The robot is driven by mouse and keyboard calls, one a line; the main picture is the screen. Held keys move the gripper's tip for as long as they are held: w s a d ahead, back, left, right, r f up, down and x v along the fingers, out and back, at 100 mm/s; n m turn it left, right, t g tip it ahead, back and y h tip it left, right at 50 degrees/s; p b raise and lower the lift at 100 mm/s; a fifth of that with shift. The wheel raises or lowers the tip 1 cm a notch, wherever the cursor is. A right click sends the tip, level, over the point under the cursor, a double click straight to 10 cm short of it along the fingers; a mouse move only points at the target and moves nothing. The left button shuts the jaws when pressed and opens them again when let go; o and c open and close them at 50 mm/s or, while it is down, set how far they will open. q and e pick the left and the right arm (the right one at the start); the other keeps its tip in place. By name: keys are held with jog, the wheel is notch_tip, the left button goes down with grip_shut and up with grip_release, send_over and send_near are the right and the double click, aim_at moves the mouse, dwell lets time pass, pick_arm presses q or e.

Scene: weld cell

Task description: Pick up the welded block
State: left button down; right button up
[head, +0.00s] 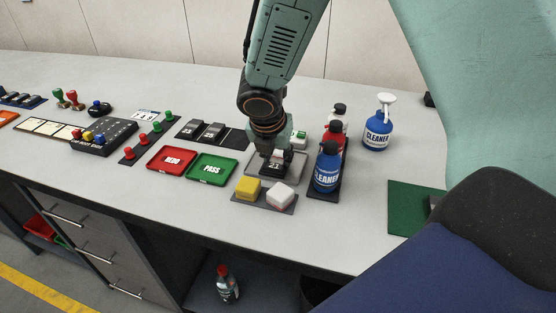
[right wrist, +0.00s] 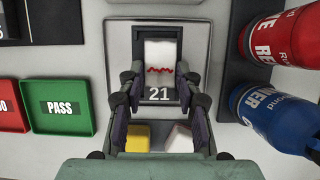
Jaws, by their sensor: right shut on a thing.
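The welded block (head: 274,166) is dark, with the number 21 on its near side. In the right wrist view the block (right wrist: 160,72) shows a pale top with a jagged red line across it. My right gripper (head: 271,156) comes down on it from above, and its fingers are shut on the block's two sides. The block is at a light grey tray (head: 294,172); I cannot tell if it touches the tray. The gripper covers part of the block in the head view. My left gripper is not in view.
Blue (head: 328,171) and red (head: 333,129) cleaner bottles stand close to the right of the gripper. A yellow and a white sponge (head: 281,195) lie in front. The green PASS tray (head: 212,169) and red REDO tray (head: 171,160) are to the left.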

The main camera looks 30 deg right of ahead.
aim_at(277, 161)
grip_shut()
notch_tip(277, 161, up, 9)
jog(key=p, duration=0.4)
